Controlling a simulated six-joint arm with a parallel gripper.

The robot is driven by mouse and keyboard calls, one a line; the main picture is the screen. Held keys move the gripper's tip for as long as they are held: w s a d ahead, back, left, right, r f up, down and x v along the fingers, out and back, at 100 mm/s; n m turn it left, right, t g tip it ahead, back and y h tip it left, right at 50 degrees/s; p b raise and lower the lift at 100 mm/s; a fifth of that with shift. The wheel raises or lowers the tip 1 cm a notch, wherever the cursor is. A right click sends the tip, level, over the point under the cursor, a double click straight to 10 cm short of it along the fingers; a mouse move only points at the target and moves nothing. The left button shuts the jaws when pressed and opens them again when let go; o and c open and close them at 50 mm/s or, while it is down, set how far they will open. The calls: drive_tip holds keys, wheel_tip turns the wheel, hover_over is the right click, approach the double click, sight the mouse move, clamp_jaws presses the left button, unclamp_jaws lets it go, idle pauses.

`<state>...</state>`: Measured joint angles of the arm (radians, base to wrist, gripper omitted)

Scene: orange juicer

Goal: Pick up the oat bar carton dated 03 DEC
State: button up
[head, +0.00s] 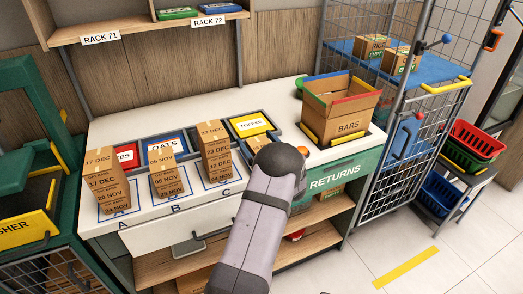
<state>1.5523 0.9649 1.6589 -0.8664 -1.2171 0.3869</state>
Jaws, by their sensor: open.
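Small brown cartons with printed dates stand in stacks on the white counter, over the marks A, B and C. The stack at A (108,187) shows 17 DEC near its top and NOV dates lower down. The stack at B (167,172) shows 05 NOV at the top and NOV below. The tall stack at C (215,152) shows 23 DEC at the top. I cannot read 03 DEC on any carton. Another carton is partly hidden behind my arm, right of C. My arm rises at the front centre; its gripper fingers are not visible.
Behind the stacks are trays with labels, including a blue OATS tray (165,144) and a yellow TOFFEE tray (251,124). An open BARS box (343,124) stands on the counter's right. A wire cage (393,150) is further right. A wooden shelf (150,31) hangs above.

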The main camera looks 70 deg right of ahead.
drive_tip(key=c, duration=1.2)
drive_tip(key=shift+c, duration=0.2)
drive_tip(key=shift+r, duration=0.1)
drive_tip(key=shift+r+b, duration=0.8)
drive_tip(key=shift+r, duration=4.2)
